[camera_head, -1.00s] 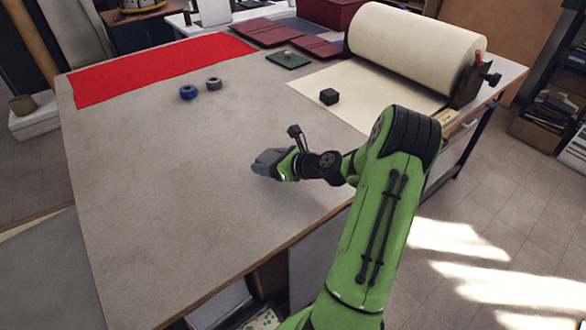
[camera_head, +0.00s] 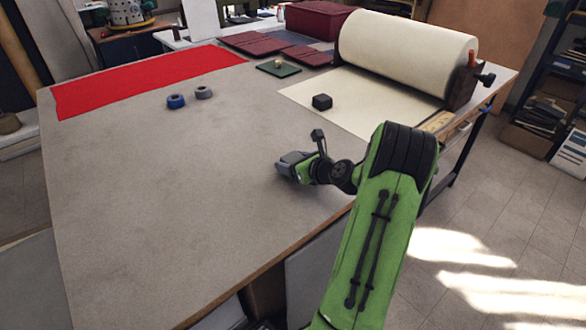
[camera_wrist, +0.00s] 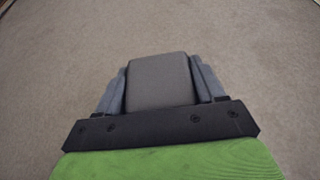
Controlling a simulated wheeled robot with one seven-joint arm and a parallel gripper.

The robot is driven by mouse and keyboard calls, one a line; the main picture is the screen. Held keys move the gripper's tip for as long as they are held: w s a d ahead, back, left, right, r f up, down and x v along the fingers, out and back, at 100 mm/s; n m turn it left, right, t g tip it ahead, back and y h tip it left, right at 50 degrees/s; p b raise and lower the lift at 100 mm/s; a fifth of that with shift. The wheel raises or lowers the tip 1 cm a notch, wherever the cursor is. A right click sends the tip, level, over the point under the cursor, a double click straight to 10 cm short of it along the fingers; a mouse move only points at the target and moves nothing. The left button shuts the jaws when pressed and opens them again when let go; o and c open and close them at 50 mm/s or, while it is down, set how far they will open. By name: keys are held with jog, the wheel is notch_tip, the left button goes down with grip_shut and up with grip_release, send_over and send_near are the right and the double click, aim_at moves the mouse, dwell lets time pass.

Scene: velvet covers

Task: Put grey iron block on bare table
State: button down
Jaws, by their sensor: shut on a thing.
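My gripper (camera_head: 284,166) is shut on the grey iron block (camera_wrist: 158,82). In the wrist view the block sits between the two blue-grey fingers, its flat grey face towards the camera. In the head view the gripper is low over the bare grey table (camera_head: 150,220), right of the middle and towards the near edge. The block is hard to tell from the fingers there. I cannot tell whether it touches the table.
A black block (camera_head: 322,102) rests on cream paper (camera_head: 368,108) drawn from a large roll (camera_head: 405,55). A blue ring (camera_head: 176,101) and a grey ring (camera_head: 204,93) stand near the red cloth (camera_head: 130,82). A green pad (camera_head: 278,69) lies behind.

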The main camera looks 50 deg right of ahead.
jog(key=shift+f, duration=0.4)
jog(key=shift+r, duration=0.1)
jog(key=shift+c, duration=0.6)
grip_release()
